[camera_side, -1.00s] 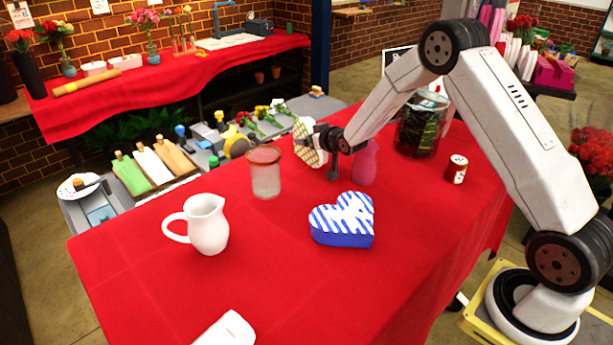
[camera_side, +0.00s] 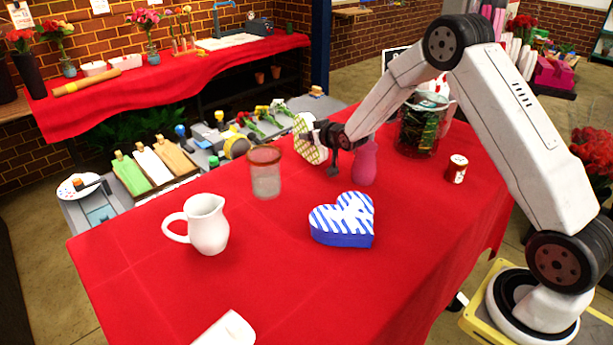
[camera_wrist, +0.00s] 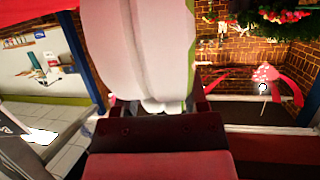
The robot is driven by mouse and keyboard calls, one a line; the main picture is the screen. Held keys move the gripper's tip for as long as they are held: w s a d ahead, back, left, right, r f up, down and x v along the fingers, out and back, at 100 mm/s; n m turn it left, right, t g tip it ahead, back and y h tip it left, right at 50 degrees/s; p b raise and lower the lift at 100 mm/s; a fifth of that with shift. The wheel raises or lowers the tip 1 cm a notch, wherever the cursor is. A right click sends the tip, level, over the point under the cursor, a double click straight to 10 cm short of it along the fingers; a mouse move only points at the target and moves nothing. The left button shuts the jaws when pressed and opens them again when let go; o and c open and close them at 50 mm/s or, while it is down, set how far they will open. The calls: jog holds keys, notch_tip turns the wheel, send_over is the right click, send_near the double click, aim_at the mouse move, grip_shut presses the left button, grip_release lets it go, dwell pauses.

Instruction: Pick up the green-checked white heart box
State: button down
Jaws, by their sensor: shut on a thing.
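The green-checked white heart box (camera_side: 308,140) is held on edge in my gripper (camera_side: 322,141), above the far part of the red table. In the side view its checked face is turned to the left and it is clear of the cloth. In the wrist view a large pale box side (camera_wrist: 140,45) fills the upper middle, just beyond the gripper (camera_wrist: 155,125). The fingertips are mostly hidden by the box and wrist. My gripper is shut on the box.
A blue-striped heart box (camera_side: 343,219), a white pitcher (camera_side: 208,225), a glass jar (camera_side: 265,175) and a pink vase (camera_side: 365,164) stand on the red table (camera_side: 270,275). A can (camera_side: 456,169) and a dark flower bucket (camera_side: 420,130) are at the right.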

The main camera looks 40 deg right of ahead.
notch_tip(320, 180, up, 2)
jog(key=shift+r, duration=0.15)
jog(key=s+r, duration=0.1)
jog(key=r, duration=0.1)
jog(key=s+r, duration=0.1)
jog(key=s, duration=0.1)
jog(key=s+a+r, duration=0.1)
jog(key=r, duration=0.1)
jog(key=shift+s+r, duration=0.3)
jog(key=shift+s, duration=0.05)
jog(key=v, duration=1)
jog(key=shift+r, duration=0.15)
